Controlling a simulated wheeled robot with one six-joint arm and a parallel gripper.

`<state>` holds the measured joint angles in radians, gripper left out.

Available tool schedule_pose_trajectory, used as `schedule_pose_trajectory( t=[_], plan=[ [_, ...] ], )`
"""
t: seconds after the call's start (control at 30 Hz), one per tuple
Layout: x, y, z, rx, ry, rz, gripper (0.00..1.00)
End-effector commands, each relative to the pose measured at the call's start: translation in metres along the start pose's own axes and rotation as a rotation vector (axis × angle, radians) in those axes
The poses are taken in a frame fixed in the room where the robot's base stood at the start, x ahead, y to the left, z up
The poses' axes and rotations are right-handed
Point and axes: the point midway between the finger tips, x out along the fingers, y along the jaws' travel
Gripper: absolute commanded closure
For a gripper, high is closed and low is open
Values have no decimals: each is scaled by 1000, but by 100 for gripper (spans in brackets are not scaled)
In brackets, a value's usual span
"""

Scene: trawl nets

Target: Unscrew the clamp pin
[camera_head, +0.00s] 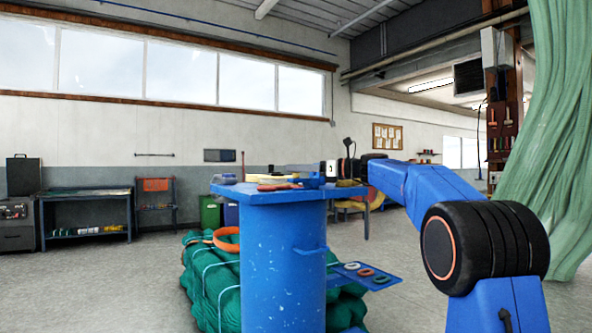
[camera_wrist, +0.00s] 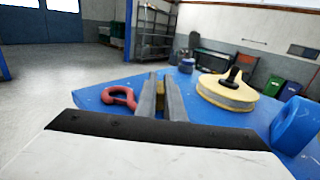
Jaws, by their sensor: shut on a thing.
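My gripper (camera_wrist: 162,102) reaches over a blue worktop (camera_wrist: 92,104), its two grey fingers close together. It is shut on a small brass-coloured piece (camera_wrist: 160,98), mostly hidden between the fingers; I cannot tell for certain that this is the clamp pin. A cream-yellow round disc (camera_wrist: 226,92) with a dark upright knob (camera_wrist: 233,75) sits to the right. A blue rounded fitting (camera_wrist: 295,124) stands at the right edge. In the head view my gripper (camera_head: 326,170) is small above the blue pedestal's top.
The blue pedestal (camera_head: 285,265) stands on open grey floor. Green netting (camera_head: 208,290) is heaped around its base. A small side shelf (camera_head: 365,275) with coloured rings juts out at the right. A green net (camera_head: 555,130) hangs at the far right. A dark jar (camera_wrist: 186,66) stands farther back.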

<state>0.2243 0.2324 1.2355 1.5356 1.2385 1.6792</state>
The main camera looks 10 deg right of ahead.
Motion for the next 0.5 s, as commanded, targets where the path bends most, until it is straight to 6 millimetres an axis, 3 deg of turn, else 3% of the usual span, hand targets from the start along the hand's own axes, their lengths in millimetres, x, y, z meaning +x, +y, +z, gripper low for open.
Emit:
schedule_pose_trajectory(
  t=[0.5],
  plan=[
    [1,-1,-2,1,3,329,100]
  ],
)
